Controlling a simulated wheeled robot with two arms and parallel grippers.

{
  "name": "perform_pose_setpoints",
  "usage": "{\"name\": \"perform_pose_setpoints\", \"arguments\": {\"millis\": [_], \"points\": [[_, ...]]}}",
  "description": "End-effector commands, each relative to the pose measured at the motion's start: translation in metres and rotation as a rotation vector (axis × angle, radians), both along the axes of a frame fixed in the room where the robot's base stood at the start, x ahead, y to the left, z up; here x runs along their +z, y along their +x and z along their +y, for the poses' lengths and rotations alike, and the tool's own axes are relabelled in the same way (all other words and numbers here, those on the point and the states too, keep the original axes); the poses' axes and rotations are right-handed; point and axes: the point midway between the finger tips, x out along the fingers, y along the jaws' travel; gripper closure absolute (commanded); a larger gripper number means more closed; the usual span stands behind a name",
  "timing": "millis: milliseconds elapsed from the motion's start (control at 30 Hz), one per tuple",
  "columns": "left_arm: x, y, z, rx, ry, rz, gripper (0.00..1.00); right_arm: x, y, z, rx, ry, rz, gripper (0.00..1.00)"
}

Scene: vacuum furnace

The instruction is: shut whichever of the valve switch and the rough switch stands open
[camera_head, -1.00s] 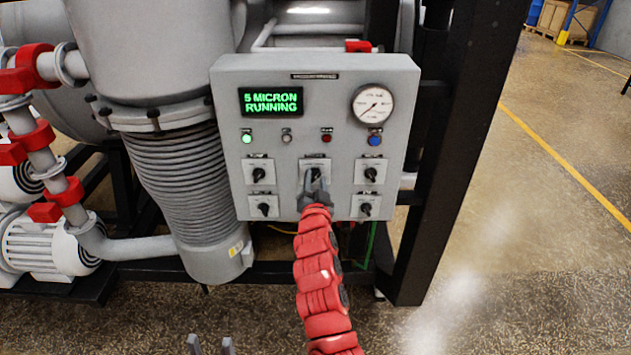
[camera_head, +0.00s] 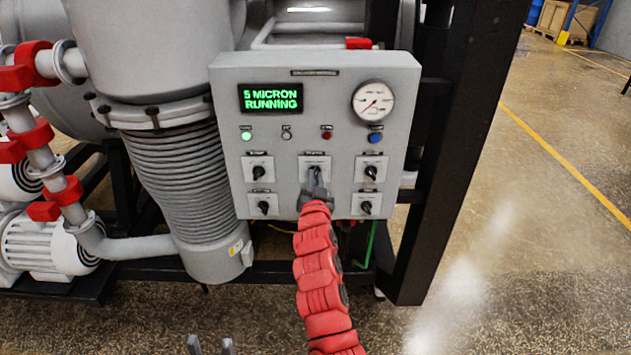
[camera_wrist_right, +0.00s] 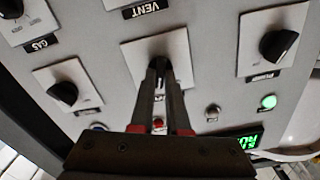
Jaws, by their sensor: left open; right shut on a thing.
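My right gripper (camera_head: 315,178) is shut on the black knob of the upper middle switch (camera_wrist_right: 159,70) on the grey control panel (camera_head: 230,120). The fingers hide part of this knob, and its label is not readable. The upper right switch (camera_head: 370,172) and lower left switch (camera_head: 264,208) also have unreadable labels, so I cannot tell which are valve and rough. My left gripper (camera_head: 210,346) is open and empty at the bottom edge of the head view, low and away from the panel.
The panel display (camera_head: 270,98) reads "5 MICRON RUNNING". A green lamp (camera_head: 246,135) is lit. The wrist view shows the PUMP switch (camera_wrist_right: 279,45), a GAS label (camera_wrist_right: 40,43) and a VENT label (camera_wrist_right: 146,10). A black post (camera_head: 440,190) stands right of the panel.

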Motion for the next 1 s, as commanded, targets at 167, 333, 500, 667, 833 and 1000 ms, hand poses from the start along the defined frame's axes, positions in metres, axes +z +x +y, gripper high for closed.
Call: {"name": "perform_pose_setpoints", "arguments": {"millis": [167,333,500,667,833,1000], "points": [[-0.010,0.000,0.000,0.000,0.000,0.000,0.50,-0.001,0.000,0.002,0.000,-0.156,-0.002,1.00],[-0.015,0.000,0.000,0.000,0.000,0.000,0.50,0.001,0.000,0.002,-0.001,-0.320,-0.006,1.00],[-0.018,0.000,0.000,0.000,0.000,0.000,0.50,0.001,0.000,0.003,0.001,-0.477,-0.005,1.00],[-0.019,0.000,0.000,0.000,0.000,0.000,0.50,0.001,0.000,0.003,0.000,-0.611,-0.003,1.00],[-0.019,0.000,0.000,0.000,0.000,0.000,0.50,0.001,0.000,0.003,0.000,-0.727,-0.002,1.00],[-0.019,0.000,0.000,0.000,0.000,0.000,0.50,0.001,0.000,0.003,0.000,-0.808,-0.002,1.00]]}}
